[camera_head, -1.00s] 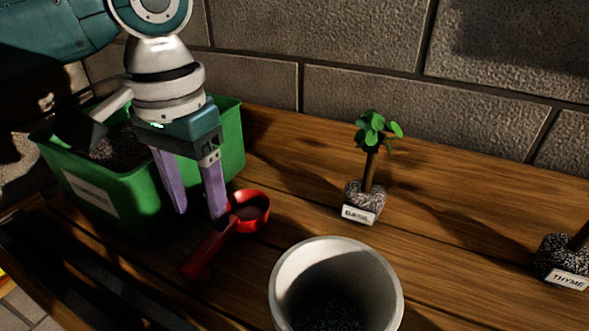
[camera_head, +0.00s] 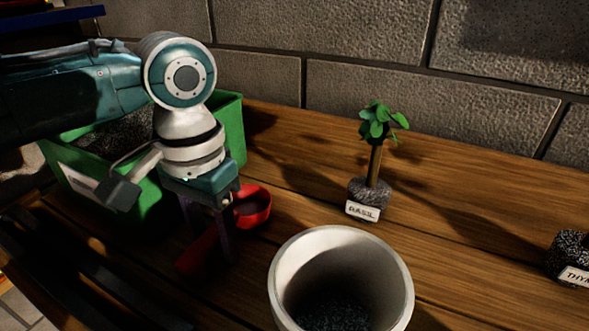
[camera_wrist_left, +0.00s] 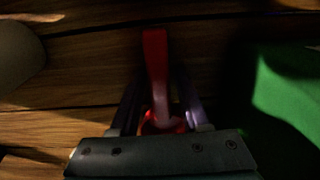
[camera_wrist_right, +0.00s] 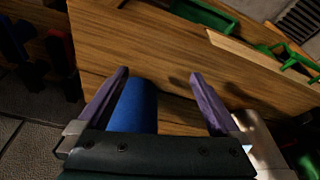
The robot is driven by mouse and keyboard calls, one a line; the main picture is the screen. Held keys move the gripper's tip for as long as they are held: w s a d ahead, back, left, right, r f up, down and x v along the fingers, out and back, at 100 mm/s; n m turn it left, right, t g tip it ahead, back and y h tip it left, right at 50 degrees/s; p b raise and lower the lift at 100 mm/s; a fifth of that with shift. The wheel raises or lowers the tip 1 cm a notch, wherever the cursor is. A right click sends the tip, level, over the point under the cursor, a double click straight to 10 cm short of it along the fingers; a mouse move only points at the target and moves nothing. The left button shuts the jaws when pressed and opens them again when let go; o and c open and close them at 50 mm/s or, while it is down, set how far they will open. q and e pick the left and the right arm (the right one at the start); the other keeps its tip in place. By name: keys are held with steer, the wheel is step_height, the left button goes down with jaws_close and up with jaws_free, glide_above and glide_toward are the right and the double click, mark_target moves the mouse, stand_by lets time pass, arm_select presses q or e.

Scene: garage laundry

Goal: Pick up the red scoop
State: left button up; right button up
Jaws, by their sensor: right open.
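The red scoop (camera_head: 254,206) lies on the wooden bench in front of the green bin, its bowl to the right and its handle pointing toward the front left. My left gripper (camera_head: 207,245) is lowered over the handle, pointing down. In the left wrist view, the scoop's red handle (camera_wrist_left: 155,55) runs between the two purple fingers of the left gripper (camera_wrist_left: 160,88), which look apart with a gap beside the handle. Part of the scoop is hidden by the fingers. My right gripper (camera_wrist_right: 160,75) is open and away from the scoop, outside the head view.
The green bin (camera_head: 232,125) of dark soil stands close behind the left gripper. A pale pot (camera_head: 390,262) stands right of the scoop. A basil plant (camera_head: 370,190) and a thyme block (camera_head: 568,258) stand farther right. A blue cylinder (camera_wrist_right: 135,105) shows between the right fingers.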

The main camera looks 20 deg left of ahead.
mark_target(212, 232)
arm_select(q)
jaws_close()
steer(key=shift+r, duration=0.15)
stand_by(0.4)
step_height(212, 232, up, 20)
steer(key=p, duration=0.5)
steer(key=shift+p, duration=0.3)
arm_select(e)
step_height(212, 232, up, 6)
steer(key=shift+f, duration=0.2)
